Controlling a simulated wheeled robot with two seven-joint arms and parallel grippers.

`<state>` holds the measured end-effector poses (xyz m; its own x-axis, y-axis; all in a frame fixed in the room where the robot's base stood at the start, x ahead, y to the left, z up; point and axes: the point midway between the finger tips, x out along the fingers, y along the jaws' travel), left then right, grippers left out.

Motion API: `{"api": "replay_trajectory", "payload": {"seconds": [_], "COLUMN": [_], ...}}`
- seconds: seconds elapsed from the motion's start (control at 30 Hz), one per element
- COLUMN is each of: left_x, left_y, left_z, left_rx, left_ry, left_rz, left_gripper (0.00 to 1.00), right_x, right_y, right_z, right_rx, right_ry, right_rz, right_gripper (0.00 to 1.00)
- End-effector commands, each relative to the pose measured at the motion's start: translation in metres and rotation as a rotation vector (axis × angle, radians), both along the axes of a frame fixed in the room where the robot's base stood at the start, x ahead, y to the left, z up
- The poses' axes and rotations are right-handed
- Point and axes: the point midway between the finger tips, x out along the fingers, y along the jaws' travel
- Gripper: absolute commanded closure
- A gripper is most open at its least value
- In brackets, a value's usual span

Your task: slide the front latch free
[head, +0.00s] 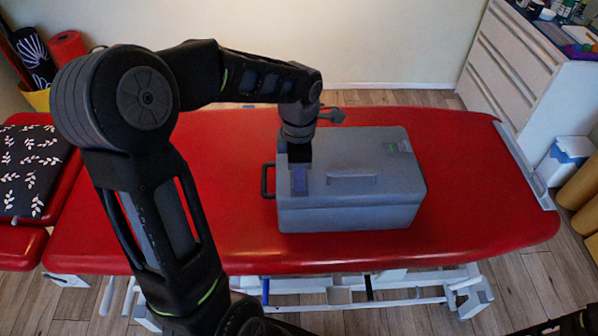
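A grey box (350,215) with a closed lid sits on the red treatment table. My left gripper (299,158) points down just behind this piece, over the lid's left part. Its dark fingertips overlap the lid in the picture; I cannot tell whether they touch the piece. The gap between the fingers is not visible. My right gripper does not show clearly; only dark arm parts appear along the bottom edge.
A black side handle (267,181) sticks out at the box's left. The red table (480,200) is bare around the box. A patterned dark cushion (33,172) lies at left. A white drawer cabinet (515,70) and a small white bin (565,160) stand at right.

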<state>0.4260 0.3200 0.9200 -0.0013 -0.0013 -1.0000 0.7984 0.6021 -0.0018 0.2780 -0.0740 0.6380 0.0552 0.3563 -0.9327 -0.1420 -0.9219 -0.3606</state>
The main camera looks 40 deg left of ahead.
Motion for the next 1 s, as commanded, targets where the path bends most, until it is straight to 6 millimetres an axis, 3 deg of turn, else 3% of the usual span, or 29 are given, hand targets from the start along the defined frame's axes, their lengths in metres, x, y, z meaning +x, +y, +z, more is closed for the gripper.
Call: {"api": "replay_trajectory", "payload": {"seconds": [0.4,1.0], "left_x": [0.0001,0.0002], "left_y": [0.0,0.0], "left_z": [0.0003,0.0006], "left_rx": [0.0,0.001], "left_ry": [0.0,-0.001], "left_rz": [0.0,0.0], "left_gripper": [1.0,1.0], "right_x": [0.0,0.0], "right_y": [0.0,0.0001], "right_z": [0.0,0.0], "right_rx": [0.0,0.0], "right_ry": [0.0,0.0], "right_rz": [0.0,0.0], "right_gripper": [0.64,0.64]}}
